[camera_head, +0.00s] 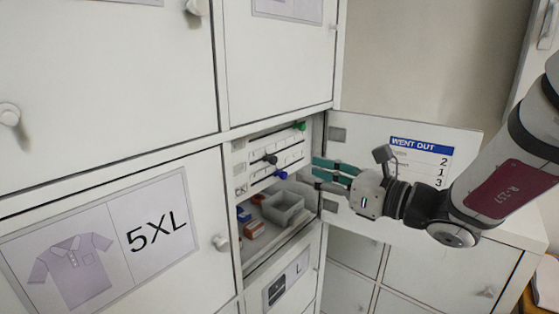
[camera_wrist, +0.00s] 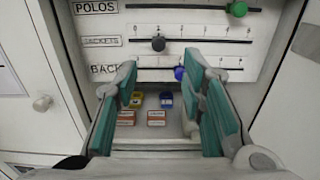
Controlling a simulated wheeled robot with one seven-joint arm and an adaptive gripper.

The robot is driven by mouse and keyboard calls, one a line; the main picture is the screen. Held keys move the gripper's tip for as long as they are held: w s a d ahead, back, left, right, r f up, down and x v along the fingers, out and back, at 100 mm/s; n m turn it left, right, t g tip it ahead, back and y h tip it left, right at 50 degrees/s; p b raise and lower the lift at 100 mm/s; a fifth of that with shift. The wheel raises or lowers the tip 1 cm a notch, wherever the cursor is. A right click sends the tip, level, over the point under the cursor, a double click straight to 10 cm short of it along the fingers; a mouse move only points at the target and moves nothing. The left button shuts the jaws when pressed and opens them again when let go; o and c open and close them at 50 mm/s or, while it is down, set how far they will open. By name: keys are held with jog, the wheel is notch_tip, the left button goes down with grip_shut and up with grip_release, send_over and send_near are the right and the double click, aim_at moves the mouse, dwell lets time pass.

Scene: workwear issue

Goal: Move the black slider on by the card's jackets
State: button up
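The black slider (camera_wrist: 158,43) sits on the middle rail, labelled JACKETS, left of the rail's middle; its exact mark is hard to read. It also shows in the head view (camera_head: 270,159) inside the open locker. My gripper (camera_head: 315,168) is open and empty at the locker's mouth, to the right of the slider. In the wrist view my gripper (camera_wrist: 160,68) has its green fingers spread, with the slider ahead and above between them. The WENT OUT card (camera_head: 421,160) on the open door shows 2, 1, 3; its row names are too small to read surely.
A green slider (camera_wrist: 237,8) is on the POLOS rail above, and a blue slider (camera_wrist: 179,72) is on the BACK rail below, near the right finger. A grey bin (camera_head: 283,207) and small boxes (camera_head: 254,229) lie on the locker floor. The open door (camera_head: 345,133) stands beside my gripper.

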aim_at(276, 161)
jog(key=x, duration=0.9)
jog(key=shift+w+a+p, duration=0.1)
jog(key=shift+a+p, duration=0.15)
jog(key=shift+p, duration=0.15)
grip_shut()
